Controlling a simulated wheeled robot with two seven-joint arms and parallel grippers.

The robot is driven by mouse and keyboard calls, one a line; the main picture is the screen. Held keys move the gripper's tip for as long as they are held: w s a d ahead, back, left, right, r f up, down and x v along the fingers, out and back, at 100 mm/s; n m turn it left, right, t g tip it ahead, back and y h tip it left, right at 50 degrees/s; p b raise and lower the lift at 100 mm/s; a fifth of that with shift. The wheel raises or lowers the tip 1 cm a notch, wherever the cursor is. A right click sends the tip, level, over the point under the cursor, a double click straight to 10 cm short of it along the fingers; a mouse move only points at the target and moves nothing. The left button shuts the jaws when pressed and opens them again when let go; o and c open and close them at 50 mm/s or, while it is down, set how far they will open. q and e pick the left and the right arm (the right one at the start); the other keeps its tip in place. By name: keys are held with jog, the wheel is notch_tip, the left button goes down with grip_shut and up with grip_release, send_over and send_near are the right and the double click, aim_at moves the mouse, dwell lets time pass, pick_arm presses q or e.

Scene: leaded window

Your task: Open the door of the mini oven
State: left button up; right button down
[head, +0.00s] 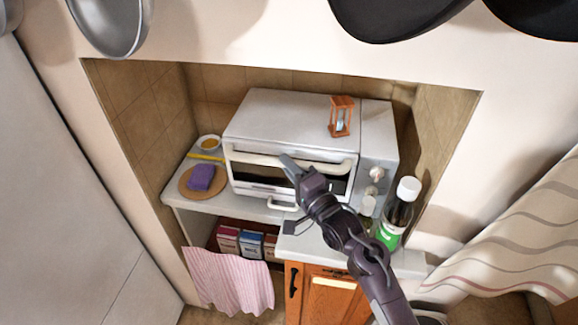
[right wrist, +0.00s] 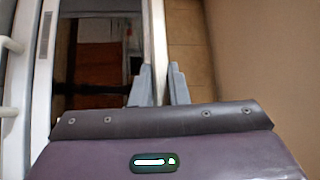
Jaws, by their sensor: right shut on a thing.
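The white mini oven (head: 290,115) stands in a tiled niche on a counter. Its door (head: 250,170) faces me below the top edge, with a pale handle bar (head: 250,157) across it and dark glass. The door looks shut or nearly so; I cannot tell exactly. My right gripper (head: 288,163) reaches in from the lower right and is shut on the handle, near its middle. In the right wrist view the two grey fingertips (right wrist: 161,84) sit on either side of the white handle bar (right wrist: 158,45). My left gripper is not in view.
A wooden hourglass (head: 341,116) stands on the oven. A bottle (head: 398,215) stands to its right. A purple sponge (head: 201,178) on a round board and a small bowl (head: 208,142) are to its left. Boxes (head: 250,243) and a striped towel (head: 230,280) are below. Pans hang above.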

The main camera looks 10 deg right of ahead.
jog(key=shift+s+f, duration=0.1)
jog(key=shift+f, duration=0.05)
jog(key=s+a+f+n+t+y+b, duration=0.1)
jog(key=s+f+n+y+b, duration=0.4)
jog(key=b, duration=0.7)
jog(key=shift+s+a+f+n+t+y+b, duration=0.35)
jog(key=shift+s+a+n, duration=0.4)
jog(key=shift+s+n, duration=0.5)
jog(key=shift+w, duration=0.1)
